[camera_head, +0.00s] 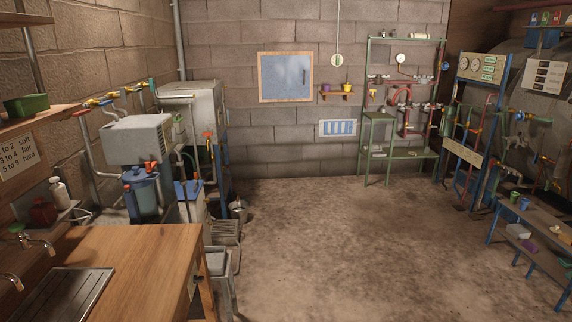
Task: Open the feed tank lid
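A round dark tank (147,201) with a blue lid (138,174) stands at the left, below a grey box-shaped unit. The lid appears to sit down on the tank. A second, paler container (190,206) with blue at its top stands just to its right. No label shows which vessel is the feed tank. My gripper and arm are not in view.
A wooden counter (135,262) with a metal drainer fills the near left, in front of the tanks. The grey unit (137,139) and pipes crowd above them. A bucket (238,211) stands on the floor nearby. The middle floor (330,240) is clear.

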